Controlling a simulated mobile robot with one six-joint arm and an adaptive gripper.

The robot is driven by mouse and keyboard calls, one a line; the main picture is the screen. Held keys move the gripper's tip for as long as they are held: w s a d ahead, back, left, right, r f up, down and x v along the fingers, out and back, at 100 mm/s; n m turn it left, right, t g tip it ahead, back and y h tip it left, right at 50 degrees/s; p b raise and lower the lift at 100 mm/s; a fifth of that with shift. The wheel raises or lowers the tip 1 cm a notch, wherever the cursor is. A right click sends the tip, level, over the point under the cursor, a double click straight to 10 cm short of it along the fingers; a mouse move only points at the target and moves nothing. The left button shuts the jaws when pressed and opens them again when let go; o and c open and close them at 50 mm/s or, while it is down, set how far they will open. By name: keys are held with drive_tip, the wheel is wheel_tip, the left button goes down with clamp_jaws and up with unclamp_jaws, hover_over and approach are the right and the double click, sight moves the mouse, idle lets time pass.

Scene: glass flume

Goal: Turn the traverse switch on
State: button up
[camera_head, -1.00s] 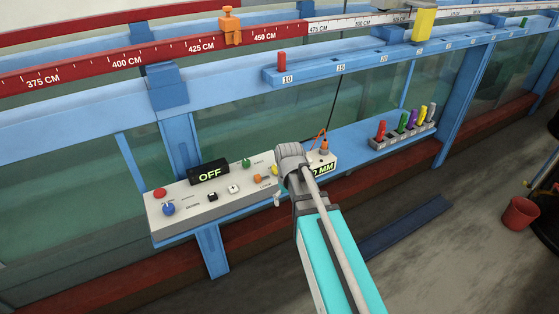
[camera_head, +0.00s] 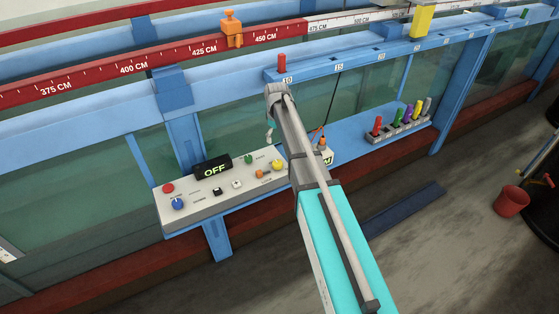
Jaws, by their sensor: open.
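A white control panel (camera_head: 225,207) sits on the blue ledge, with a black display (camera_head: 213,167) that reads OFF in green. On it are a red button (camera_head: 168,188), a blue knob (camera_head: 178,203), a black switch (camera_head: 217,191), a white switch (camera_head: 237,184), a green knob (camera_head: 248,159), an orange part (camera_head: 260,173) and a yellow knob (camera_head: 278,166). The labels are too small to read, so I cannot tell which is the traverse switch. My gripper (camera_head: 270,137) is above the panel's right part, apart from it, open and empty; the arm hides most of it.
A second box (camera_head: 326,157) with an orange plug stands right of the panel, partly behind my arm. A rack (camera_head: 402,132) of coloured pegs stands further right. The blue rail (camera_head: 360,58) and glass wall are behind. A red bucket (camera_head: 511,201) stands on the floor.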

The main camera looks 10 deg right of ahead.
sight(277, 162)
drive_tip(key=shift+f, duration=0.15)
wheel_tip(277, 162, down, 14)
drive_tip(key=b, duration=1.3)
drive_tip(key=shift+r+b, duration=0.25)
drive_tip(key=shift+b, duration=0.15)
